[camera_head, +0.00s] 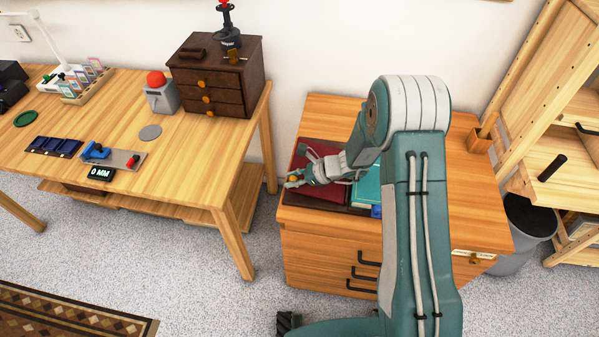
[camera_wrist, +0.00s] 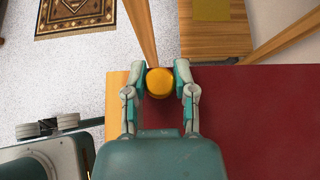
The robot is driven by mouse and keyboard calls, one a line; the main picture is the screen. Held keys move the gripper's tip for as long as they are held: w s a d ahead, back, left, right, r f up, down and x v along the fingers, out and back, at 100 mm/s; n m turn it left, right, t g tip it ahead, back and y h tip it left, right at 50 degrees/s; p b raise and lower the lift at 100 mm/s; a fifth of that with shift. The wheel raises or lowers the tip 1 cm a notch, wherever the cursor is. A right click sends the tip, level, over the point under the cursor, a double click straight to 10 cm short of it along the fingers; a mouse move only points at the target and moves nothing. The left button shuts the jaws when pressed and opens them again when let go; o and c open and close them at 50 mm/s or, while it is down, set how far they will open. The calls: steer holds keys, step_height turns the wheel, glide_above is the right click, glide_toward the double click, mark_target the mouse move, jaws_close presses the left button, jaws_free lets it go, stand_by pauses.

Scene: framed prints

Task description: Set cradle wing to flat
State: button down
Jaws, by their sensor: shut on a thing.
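The cradle is low on the wooden cabinet top, with a dark red wing (camera_head: 322,192) on its left and a teal book (camera_head: 366,187) on its right. A round yellow-orange knob (camera_wrist: 159,82) is at the edge of the red wing, which also fills the right of the wrist view (camera_wrist: 260,125). My gripper (camera_wrist: 159,75) is shut on the knob, one finger on each side. In the head view my gripper (camera_head: 293,180) is at the wing's left edge. My arm and hand hide part of the cradle, and I cannot tell the wing's exact tilt.
The wooden cabinet (camera_head: 330,250) has dark handles on its front. A workbench (camera_head: 190,150) with a dark drawer box (camera_head: 215,75) stands to the left, across a gap. A grey bin (camera_head: 525,232) and wooden shelving (camera_head: 570,130) stand on the right.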

steer(key=shift+w+a+f+h, duration=0.15)
steer(key=shift+a+f+h, duration=0.1)
steer(key=shift+f+h, duration=0.3)
steer(key=shift+w+a+f+h, duration=0.1)
steer(key=shift+a+f+h, duration=0.15)
steer(key=shift+f+h, duration=0.3)
steer(key=shift+f, duration=0.45)
steer(key=c, duration=0.6)
jaws_free()
steer(key=shift+f, duration=0.1)
steer(key=shift+o, duration=1)
steer(key=shift+a+g, duration=0.1)
steer(key=shift+g, duration=0.2)
steer(key=shift+a+f, duration=0.1)
steer(key=v, duration=1.1)
steer(key=shift+s+r, duration=0.1)
steer(key=shift+r, duration=0.3)
